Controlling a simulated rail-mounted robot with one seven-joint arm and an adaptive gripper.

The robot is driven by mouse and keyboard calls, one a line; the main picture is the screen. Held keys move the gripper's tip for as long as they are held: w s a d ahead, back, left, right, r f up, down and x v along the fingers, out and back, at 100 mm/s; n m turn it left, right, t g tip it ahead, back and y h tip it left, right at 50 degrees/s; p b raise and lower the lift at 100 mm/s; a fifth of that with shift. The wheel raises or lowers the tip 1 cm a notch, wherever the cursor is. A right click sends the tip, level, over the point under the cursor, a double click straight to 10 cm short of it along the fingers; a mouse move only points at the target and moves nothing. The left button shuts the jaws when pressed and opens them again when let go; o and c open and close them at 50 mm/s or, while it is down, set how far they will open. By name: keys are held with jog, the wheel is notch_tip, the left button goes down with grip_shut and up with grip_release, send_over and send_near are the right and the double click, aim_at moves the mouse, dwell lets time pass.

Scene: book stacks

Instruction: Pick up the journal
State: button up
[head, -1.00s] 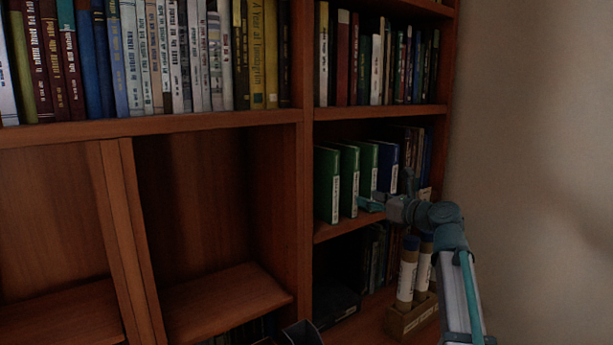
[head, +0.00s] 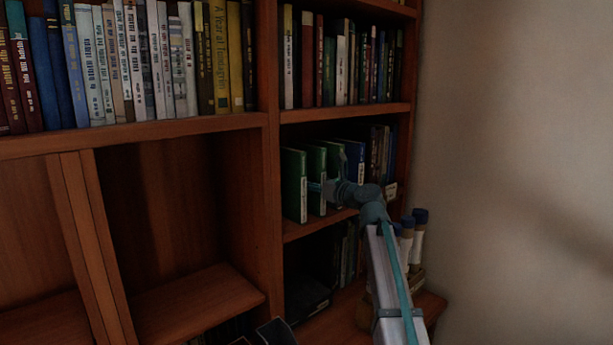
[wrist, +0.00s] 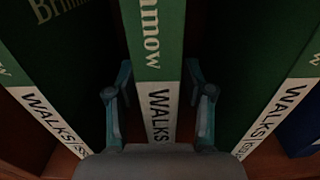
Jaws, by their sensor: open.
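Several upright green journal volumes with white spine labels stand on the middle shelf on the right, and three show in the head view. The middle green journal (head: 316,161) also fills the centre of the wrist view (wrist: 153,40), with "WALKS" on its label. My gripper (wrist: 159,92) is open, with one finger on each side of that spine, in the gaps between it and its neighbours. I cannot tell whether the fingers touch it. In the head view my gripper (head: 332,186) is in front of the green journals and hides part of them.
Green neighbours stand close on the left (wrist: 55,75) and right (wrist: 262,75). A blue volume (head: 351,152) and other books are further right. The shelf board (head: 305,228) runs below, an upright divider (head: 272,200) is left. Capped tubes (head: 417,240) stand lower right.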

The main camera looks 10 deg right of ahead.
jog(key=shift+x, duration=0.85)
grip_shut()
